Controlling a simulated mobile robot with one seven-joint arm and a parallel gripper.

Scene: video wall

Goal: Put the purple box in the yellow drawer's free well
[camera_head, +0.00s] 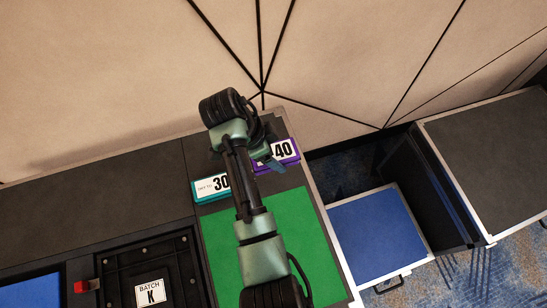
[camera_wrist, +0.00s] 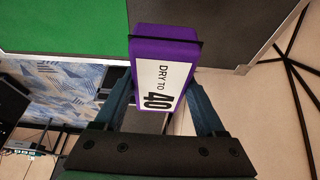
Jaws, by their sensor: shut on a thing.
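The purple box (camera_head: 291,156) with a white label reading 40 is at the far end of the dark counter in the head view. My gripper (camera_head: 272,160) is shut on it and partly covers it. In the wrist view the purple box (camera_wrist: 165,36) sits between the two blue fingers of my gripper (camera_wrist: 165,85), its "DRY TO 40" label facing the camera. I cannot tell whether the box touches the counter. No yellow drawer shows in either view; the open drawer (camera_head: 378,240) at right has a blue inside.
A teal box (camera_head: 210,189) labelled 30 lies left of my arm. A green mat (camera_head: 313,250) covers part of the counter. A dark-topped cabinet (camera_head: 495,150) stands at right.

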